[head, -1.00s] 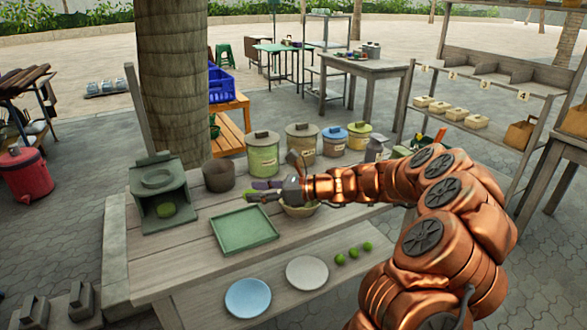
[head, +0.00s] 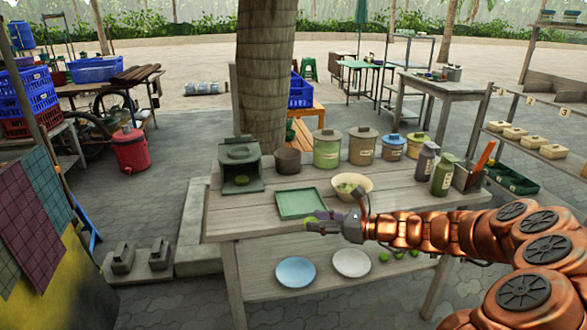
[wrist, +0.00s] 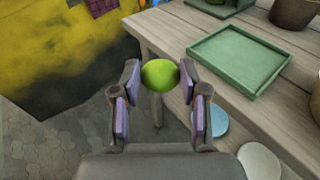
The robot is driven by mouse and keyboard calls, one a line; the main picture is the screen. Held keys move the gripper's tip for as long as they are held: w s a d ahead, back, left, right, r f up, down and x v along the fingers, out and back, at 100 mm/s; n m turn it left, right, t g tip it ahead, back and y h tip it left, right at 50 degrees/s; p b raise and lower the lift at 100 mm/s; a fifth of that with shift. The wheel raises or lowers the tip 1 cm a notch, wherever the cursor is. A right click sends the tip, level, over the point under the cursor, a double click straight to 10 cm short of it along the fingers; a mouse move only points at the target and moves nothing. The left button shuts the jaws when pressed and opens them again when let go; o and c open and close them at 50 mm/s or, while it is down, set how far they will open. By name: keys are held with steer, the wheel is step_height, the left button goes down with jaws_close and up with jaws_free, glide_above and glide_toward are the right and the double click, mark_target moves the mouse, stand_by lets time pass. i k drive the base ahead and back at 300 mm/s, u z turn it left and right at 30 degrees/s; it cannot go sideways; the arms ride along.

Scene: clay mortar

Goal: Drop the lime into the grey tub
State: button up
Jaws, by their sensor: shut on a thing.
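A bright green lime (wrist: 160,74) is held between the two finger pads of my gripper (wrist: 158,80), which is shut on it. In the head view the lime (head: 311,219) shows at the tip of my gripper (head: 318,224), near the table's front edge. The wrist view shows it over the paving, beside the table edge. I cannot pick out a clearly grey tub. A dark grey-brown round pot (head: 288,161) stands at the back of the table, left of the lidded jars.
On the wooden table (head: 240,222) are a green tray (head: 300,204), a cream bowl (head: 366,184) with green things, a grey-green stand (head: 240,152) and several lidded jars (head: 327,152). The lower shelf holds a blue plate (head: 295,271), a white plate (head: 351,263) and limes (head: 384,257).

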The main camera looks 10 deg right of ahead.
mark_target(292, 169)
steer(key=z, duration=2.4)
steer(key=k, duration=1.5)
steer(key=u, duration=2.2)
steer(key=i, duration=1.8)
